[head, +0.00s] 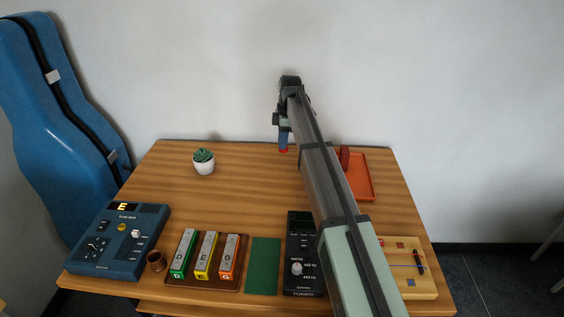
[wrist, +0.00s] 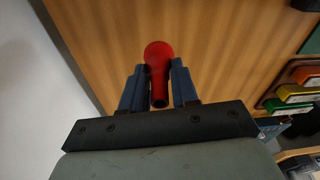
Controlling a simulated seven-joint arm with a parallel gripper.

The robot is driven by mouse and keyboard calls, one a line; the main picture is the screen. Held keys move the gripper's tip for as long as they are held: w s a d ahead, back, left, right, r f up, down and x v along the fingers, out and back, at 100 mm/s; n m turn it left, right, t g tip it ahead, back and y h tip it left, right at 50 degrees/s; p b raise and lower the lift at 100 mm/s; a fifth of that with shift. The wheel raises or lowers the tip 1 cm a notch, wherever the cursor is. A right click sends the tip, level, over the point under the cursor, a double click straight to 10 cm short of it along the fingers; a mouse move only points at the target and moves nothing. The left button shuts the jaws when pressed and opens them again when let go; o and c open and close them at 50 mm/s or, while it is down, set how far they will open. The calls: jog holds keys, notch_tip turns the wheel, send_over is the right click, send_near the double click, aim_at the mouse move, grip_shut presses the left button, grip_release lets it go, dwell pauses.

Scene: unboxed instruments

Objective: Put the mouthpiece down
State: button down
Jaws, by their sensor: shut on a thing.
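My gripper (wrist: 158,88) is shut on the red mouthpiece (wrist: 158,57), with one blue finger on each side of it. The mouthpiece's rounded wide end points away from the gripper, and its narrow open end lies between the fingers. In the head view, a small red bit of the mouthpiece (head: 283,151) shows below the fingers of my gripper, near the table's back edge. I cannot tell from these frames how far it is above the wooden table (head: 240,160).
An orange tray (head: 361,185) is partly behind my arm at right. A potted plant (head: 204,161) stands at back left. Along the front are a blue tuner box (head: 118,240), small brown cup (head: 155,261), chime bars (head: 206,255), green mat (head: 263,265) and black tuner (head: 300,260). The middle is clear.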

jog(key=w, duration=0.6)
jog(key=shift+n, duration=0.8)
jog(key=shift+w+a+f, duration=0.1)
jog(key=shift+a+f, duration=0.1)
jog(key=shift+f, duration=2.15)
jog(key=shift+w+a+f, duration=0.1)
jog(key=shift+a+f, duration=0.05)
jog(key=shift+f, duration=2.2)
jog(key=shift+s, duration=0.1)
jog(key=c, duration=0.8)
grip_release()
jog(key=shift+f, duration=0.1)
jog(key=shift+c, duration=0.2)
notch_tip(320, 180, up, 12)
jog(key=d, duration=0.1)
jog(key=shift+w+d, duration=0.2)
